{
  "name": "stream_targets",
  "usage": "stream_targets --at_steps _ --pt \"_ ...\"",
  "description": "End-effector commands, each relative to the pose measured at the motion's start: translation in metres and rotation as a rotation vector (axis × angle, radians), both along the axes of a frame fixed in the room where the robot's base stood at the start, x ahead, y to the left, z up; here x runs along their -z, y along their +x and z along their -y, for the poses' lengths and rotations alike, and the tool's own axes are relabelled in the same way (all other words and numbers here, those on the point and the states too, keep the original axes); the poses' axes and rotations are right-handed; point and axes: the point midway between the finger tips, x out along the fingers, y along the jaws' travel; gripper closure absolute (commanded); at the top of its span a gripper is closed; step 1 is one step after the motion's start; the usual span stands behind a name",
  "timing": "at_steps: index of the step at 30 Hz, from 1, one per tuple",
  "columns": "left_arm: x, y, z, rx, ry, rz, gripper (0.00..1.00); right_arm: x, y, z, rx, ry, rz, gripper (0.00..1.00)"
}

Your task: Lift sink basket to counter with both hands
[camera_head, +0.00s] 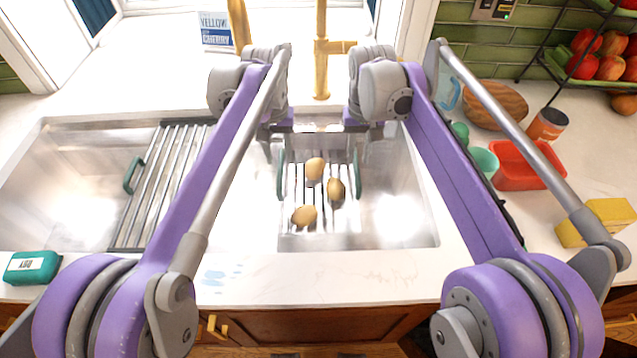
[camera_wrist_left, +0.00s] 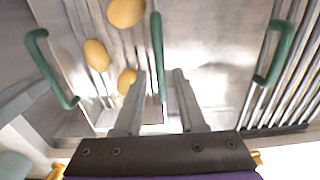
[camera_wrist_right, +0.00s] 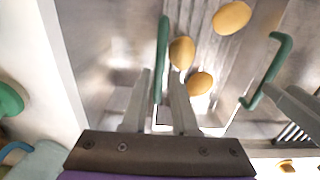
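The sink basket (camera_head: 312,219) is a slatted metal basket in the right-hand basin, with three potatoes (camera_head: 315,168) in it. It has a green handle (camera_head: 281,178) on its left side and another (camera_head: 357,180) on its right. My left gripper (camera_wrist_left: 158,72) is open and empty, with the left handle (camera_wrist_left: 157,45) showing between its parted fingers. My right gripper (camera_wrist_right: 160,73) is open too, with the right handle (camera_wrist_right: 163,45) between its fingers. I cannot tell whether the fingertips are level with the handles or above them. In the head view my wrists largely hide both grippers.
A metal rack (camera_head: 152,205) with a green handle lies over the left basin. A gold faucet (camera_head: 320,60) stands behind the basket. The right counter holds a red container (camera_head: 522,168), a yellow sponge (camera_head: 604,217) and a can (camera_head: 547,125).

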Motion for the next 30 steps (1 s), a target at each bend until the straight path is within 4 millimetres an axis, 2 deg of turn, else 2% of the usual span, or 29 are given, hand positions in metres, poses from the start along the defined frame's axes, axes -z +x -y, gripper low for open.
stream_targets --at_steps 9,15,21,28,29,30 --pt "0.058 0.000 0.000 0.000 0.000 0.000 0.60 0.058 0.000 0.000 0.001 0.000 0.000 0.73" --pt "0.083 0.000 0.000 0.000 0.000 0.000 0.60 0.084 0.000 0.000 0.001 0.000 0.000 0.73" --pt "0.092 0.000 0.000 0.000 0.000 0.000 0.60 0.092 0.000 0.000 0.000 0.000 0.000 0.73" --pt "0.093 0.000 0.000 0.000 0.000 0.000 0.60 0.092 0.000 0.000 0.000 0.000 0.000 0.73" --pt "0.092 0.000 0.000 0.000 0.000 0.000 0.62 0.092 0.000 0.000 0.000 0.000 0.000 0.75" --pt "0.092 0.000 0.000 0.000 0.000 0.000 0.69 0.092 0.000 0.000 0.000 0.000 0.000 0.82"
